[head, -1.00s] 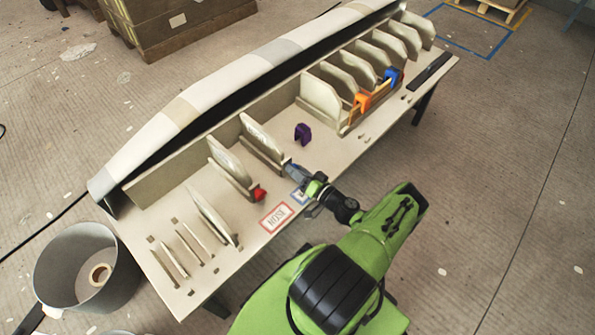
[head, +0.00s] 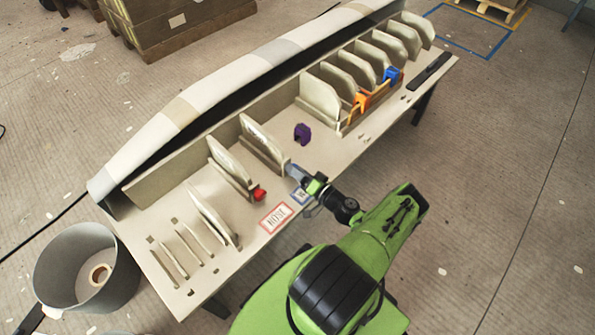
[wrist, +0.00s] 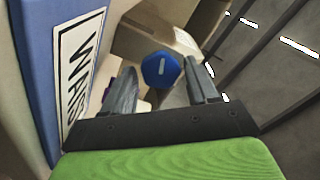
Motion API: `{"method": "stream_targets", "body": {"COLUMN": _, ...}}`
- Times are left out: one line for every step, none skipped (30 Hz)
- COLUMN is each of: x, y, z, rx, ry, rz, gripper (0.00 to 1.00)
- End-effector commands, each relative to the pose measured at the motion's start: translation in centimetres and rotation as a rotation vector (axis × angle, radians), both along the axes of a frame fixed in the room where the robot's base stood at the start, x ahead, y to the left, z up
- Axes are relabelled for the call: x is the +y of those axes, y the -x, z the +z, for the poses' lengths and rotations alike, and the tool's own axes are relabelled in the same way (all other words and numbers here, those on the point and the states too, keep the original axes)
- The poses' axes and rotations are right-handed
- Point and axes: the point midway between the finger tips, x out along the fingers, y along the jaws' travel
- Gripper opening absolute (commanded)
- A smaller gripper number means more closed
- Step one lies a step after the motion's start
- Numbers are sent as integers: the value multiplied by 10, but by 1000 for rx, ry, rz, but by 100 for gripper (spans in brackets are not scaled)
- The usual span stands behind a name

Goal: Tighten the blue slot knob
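The blue slot knob (wrist: 160,69) shows in the wrist view as a faceted blue cap with a pale slot across its face. My gripper (wrist: 162,88) is open, with one dark finger on each side of the knob's line and visible gaps to both. The knob looks to be at or just beyond the fingertips; I cannot tell its exact depth. In the head view my gripper (head: 294,171) is at the front of the upright panel near the table's middle, and the knob cannot be made out there.
The long table (head: 345,150) carries a row of upright panels. A red clamp (head: 258,194), a purple clamp (head: 302,132), an orange clamp (head: 360,102) and a blue clamp (head: 391,76) are along it. A red-bordered "NOSE" label (head: 277,217) lies left of my gripper. A grey bucket (head: 75,250) stands at left.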

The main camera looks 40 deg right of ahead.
Motion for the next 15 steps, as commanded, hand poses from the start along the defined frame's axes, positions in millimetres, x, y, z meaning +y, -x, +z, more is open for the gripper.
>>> {"method": "stream_targets", "body": {"x": 0, "y": 0, "z": 0, "rx": -1, "ry": 0, "rz": -1, "gripper": 66}}
{"method": "stream_targets", "body": {"x": 0, "y": 0, "z": 0, "rx": -1, "ry": 0, "rz": 0, "gripper": 69}}
{"method": "stream_targets", "body": {"x": 0, "y": 0, "z": 0, "rx": -1, "ry": 0, "rz": 0, "gripper": 69}}
{"method": "stream_targets", "body": {"x": 0, "y": 0, "z": 0, "rx": -1, "ry": 0, "rz": 0, "gripper": 69}}
{"method": "stream_targets", "body": {"x": 0, "y": 0, "z": 0, "rx": -1, "ry": 0, "rz": 0, "gripper": 69}}
{"method": "stream_targets", "body": {"x": 0, "y": 0, "z": 1, "rx": -1, "ry": 0, "rz": 0, "gripper": 69}}
{"method": "stream_targets", "body": {"x": 0, "y": 0, "z": 1, "rx": -1, "ry": 1, "rz": 0, "gripper": 69}}
{"method": "stream_targets", "body": {"x": 0, "y": 0, "z": 1, "rx": -1, "ry": 1, "rz": 0, "gripper": 69}}
{"method": "stream_targets", "body": {"x": 0, "y": 0, "z": 1, "rx": -1, "ry": 1, "rz": 0, "gripper": 69}}
{"method": "stream_targets", "body": {"x": 0, "y": 1, "z": 1, "rx": -1, "ry": 0, "rz": 0, "gripper": 69}}
{"method": "stream_targets", "body": {"x": 0, "y": 3, "z": 1, "rx": -1, "ry": 0, "rz": 0, "gripper": 69}}
{"method": "stream_targets", "body": {"x": -1, "y": 8, "z": 1, "rx": 0, "ry": 0, "rz": -1, "gripper": 69}}
{"method": "stream_targets", "body": {"x": -1, "y": 13, "z": 1, "rx": 1, "ry": 0, "rz": -2, "gripper": 69}}
{"method": "stream_targets", "body": {"x": -2, "y": 18, "z": 2, "rx": 0, "ry": -1, "rz": -3, "gripper": 69}}
{"method": "stream_targets", "body": {"x": -2, "y": 28, "z": 2, "rx": 1, "ry": -2, "rz": -4, "gripper": 69}}
